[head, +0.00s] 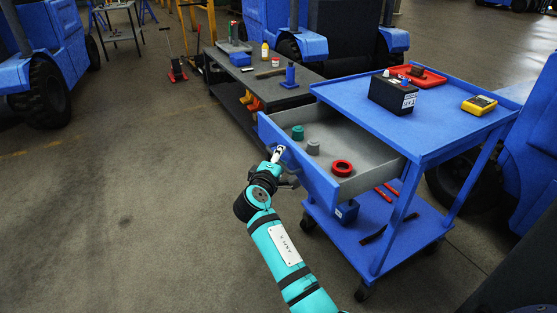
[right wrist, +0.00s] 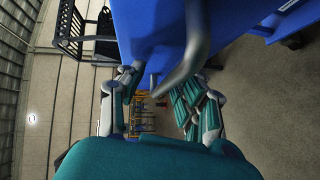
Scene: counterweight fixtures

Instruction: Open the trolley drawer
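The blue trolley (head: 385,117) stands at the right in the head view. Its grey-lined drawer (head: 343,137) is pulled well out toward the left, with its blue front (head: 313,178) facing my right arm. My right gripper (head: 279,156) is at the handle on the drawer front. In the right wrist view, the grey bar handle (right wrist: 188,68) reaches between the spread fingers (right wrist: 155,92), which look apart and not closed on it. The exact contact is hidden in the head view. My left gripper is out of view.
The drawer holds a red ring (head: 342,168), a green piece (head: 298,132) and a grey piece (head: 313,147). A black battery (head: 392,94) and a yellow meter (head: 479,104) sit on the trolley top. A dark bench (head: 285,93) stands behind; floor at left is clear.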

